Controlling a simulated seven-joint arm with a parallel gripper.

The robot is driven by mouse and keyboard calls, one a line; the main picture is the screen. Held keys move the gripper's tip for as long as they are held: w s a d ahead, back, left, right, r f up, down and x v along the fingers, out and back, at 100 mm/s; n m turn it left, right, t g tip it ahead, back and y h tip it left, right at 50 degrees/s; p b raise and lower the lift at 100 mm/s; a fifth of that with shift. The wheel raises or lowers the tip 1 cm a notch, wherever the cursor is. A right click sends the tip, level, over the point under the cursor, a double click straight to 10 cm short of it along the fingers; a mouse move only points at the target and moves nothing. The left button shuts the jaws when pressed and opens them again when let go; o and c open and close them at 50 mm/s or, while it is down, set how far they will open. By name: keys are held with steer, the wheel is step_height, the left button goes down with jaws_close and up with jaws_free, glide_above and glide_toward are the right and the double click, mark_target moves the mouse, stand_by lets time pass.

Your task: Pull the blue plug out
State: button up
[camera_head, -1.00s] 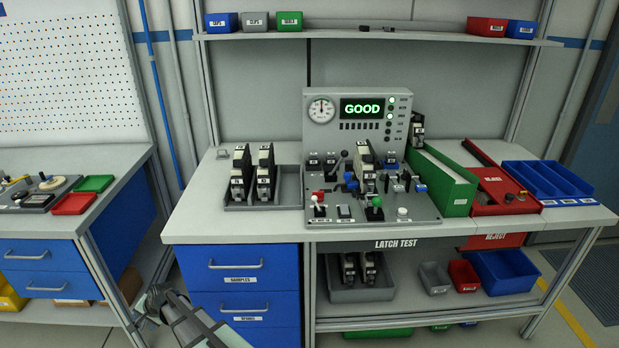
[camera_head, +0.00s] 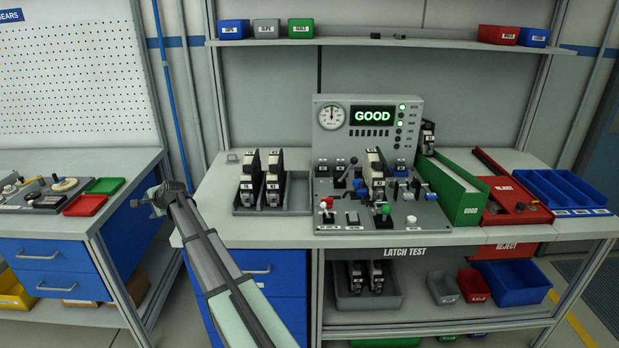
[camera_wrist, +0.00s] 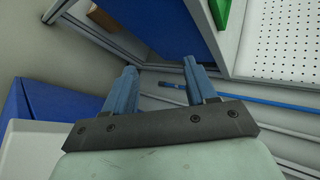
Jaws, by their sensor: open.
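The latch test fixture (camera_head: 330,213) stands on the bench with a black-and-white latch unit (camera_head: 375,172) upright in its middle. Small blue parts show on the fixture: one left of the unit (camera_head: 360,189), one behind it to the right (camera_head: 401,171), and one at the right edge (camera_head: 431,193). I cannot tell which is the blue plug. My gripper (camera_head: 142,201) is open and empty, left of the bench and well away from the fixture. In the wrist view its two fingers (camera_wrist: 160,70) are apart with nothing between them.
The display (camera_head: 372,116) reads GOOD. A green bin (camera_head: 466,207), a red reject tray (camera_head: 520,212) and blue bins (camera_head: 560,190) stand right. A side bench (camera_head: 110,215) lies near my gripper.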

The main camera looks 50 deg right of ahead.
steer(key=s+d+r+m+g+h, duration=0.1)
steer(key=d+r, duration=0.4)
steer(key=d, duration=0.8)
steer(key=s+d+r+g+h, duration=0.15)
steer(key=d+r, duration=0.35)
steer(key=d, duration=0.8)
steer(key=d+r+m+g+h, duration=0.15)
steer(key=d+r, duration=0.35)
steer(key=d, duration=0.9)
steer(key=n+g+h, duration=0.2)
steer(key=g+h, duration=0.1)
steer(key=g, duration=0.4)
glide_toward(357, 181)
steer(key=shift+m, duration=0.25)
steer(key=x, duration=0.8)
steer(key=shift+d+f, duration=0.15)
steer(key=shift+f, duration=0.05)
steer(key=shift+w, duration=0.1)
steer(key=shift+c, duration=0.4)
jaws_close()
